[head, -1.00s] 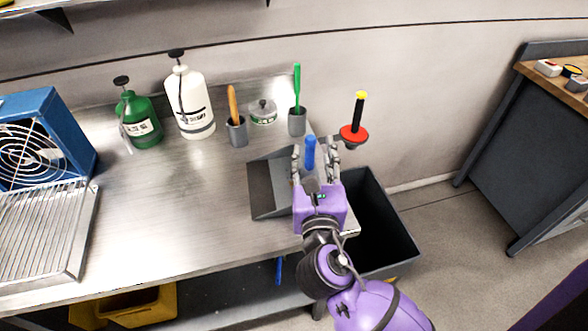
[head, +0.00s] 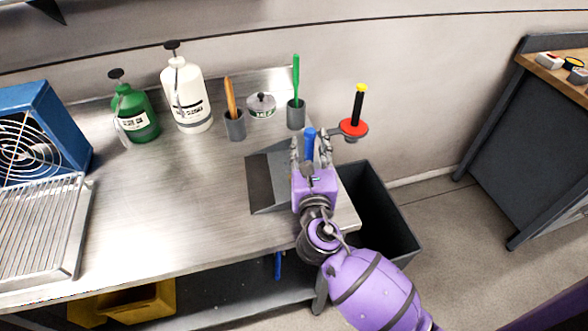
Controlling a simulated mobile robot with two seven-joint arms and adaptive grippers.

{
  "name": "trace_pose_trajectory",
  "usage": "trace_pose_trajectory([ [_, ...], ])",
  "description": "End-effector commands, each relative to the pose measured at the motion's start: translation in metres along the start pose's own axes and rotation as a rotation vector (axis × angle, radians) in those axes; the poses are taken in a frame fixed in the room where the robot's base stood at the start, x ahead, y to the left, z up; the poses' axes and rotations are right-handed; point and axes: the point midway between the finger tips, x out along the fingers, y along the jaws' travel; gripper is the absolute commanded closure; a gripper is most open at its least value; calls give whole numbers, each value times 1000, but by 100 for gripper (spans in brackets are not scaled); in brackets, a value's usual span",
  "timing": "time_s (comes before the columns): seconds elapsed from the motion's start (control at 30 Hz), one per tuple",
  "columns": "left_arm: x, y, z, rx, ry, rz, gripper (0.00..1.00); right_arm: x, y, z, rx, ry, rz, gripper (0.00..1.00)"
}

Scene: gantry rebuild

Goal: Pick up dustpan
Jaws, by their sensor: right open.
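The dark grey dustpan (head: 261,182) lies on the right part of the metal bench in the head view. Its blue handle (head: 309,143) stands out between the fingertips of my right gripper (head: 311,152). The right gripper is open, with a finger on each side of the handle. I cannot tell whether either finger touches it. The purple gripper body and arm hide part of the pan's right side. My left gripper is not in view.
Several things stand along the bench back: a green bottle (head: 136,113), a white bottle (head: 187,94), a cup with an orange handle (head: 235,127) and a cup with a green brush (head: 296,115). A black bin (head: 393,228) stands right of the metal bench (head: 160,215).

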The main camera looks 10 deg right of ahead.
Motion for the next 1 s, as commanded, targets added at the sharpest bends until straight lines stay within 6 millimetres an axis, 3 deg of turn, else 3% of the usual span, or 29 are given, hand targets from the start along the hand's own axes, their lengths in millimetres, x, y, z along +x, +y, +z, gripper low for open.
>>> trace_pose_trajectory([
  [0.2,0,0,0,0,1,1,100,1,0,-1,0,1,0,59],
  [0.53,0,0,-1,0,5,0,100,1,0,-1,0,1,0,100],
  [1.0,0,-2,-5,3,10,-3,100,1,0,6,-1,-3,0,100],
])
